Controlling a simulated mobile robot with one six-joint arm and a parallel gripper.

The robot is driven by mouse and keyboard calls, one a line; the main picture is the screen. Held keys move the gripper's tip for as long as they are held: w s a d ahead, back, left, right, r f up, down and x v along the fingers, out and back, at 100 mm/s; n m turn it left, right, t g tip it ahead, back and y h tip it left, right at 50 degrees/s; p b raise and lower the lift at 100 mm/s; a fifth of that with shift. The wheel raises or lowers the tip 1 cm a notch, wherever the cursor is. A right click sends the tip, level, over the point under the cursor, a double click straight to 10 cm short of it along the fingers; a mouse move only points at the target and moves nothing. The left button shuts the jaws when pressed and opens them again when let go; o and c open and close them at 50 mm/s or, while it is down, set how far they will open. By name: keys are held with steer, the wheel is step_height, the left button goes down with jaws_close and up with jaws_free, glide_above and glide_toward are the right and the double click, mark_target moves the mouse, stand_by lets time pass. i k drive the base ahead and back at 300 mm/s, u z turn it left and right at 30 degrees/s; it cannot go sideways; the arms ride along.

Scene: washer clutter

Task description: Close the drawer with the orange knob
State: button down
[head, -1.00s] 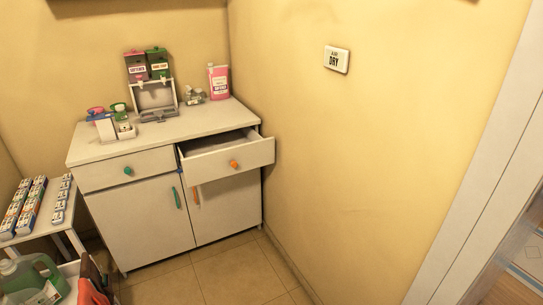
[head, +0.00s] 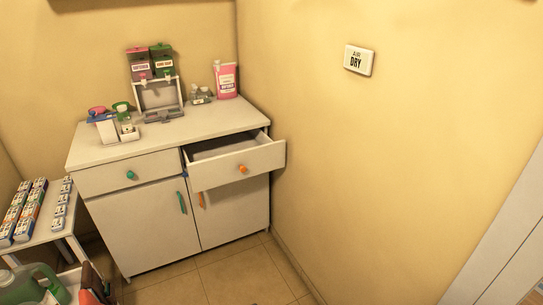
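The drawer with the orange knob (head: 242,169) is the upper right drawer of a white cabinet (head: 150,225). The drawer (head: 265,160) is pulled open, its front standing well out from the cabinet and its empty-looking inside partly visible. The drawer with the green knob (head: 130,175), to its left, is shut. Both cabinet doors below are shut, with a green handle (head: 182,202) and an orange handle (head: 201,200). My gripper is not in view.
Bottles, dispensers and a pink bottle (head: 226,80) stand on the cabinet top. The yellow wall (head: 370,180) runs close to the drawer's right. A side table (head: 50,232) with several small boxes stands at left. A green jug (head: 35,283) is at lower left. Tiled floor (head: 230,272) in front is clear.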

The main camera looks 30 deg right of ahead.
mark_target(209, 164)
steer(key=u, duration=0.55)
steer(key=i, duration=0.95)
steer(key=u, duration=0.15)
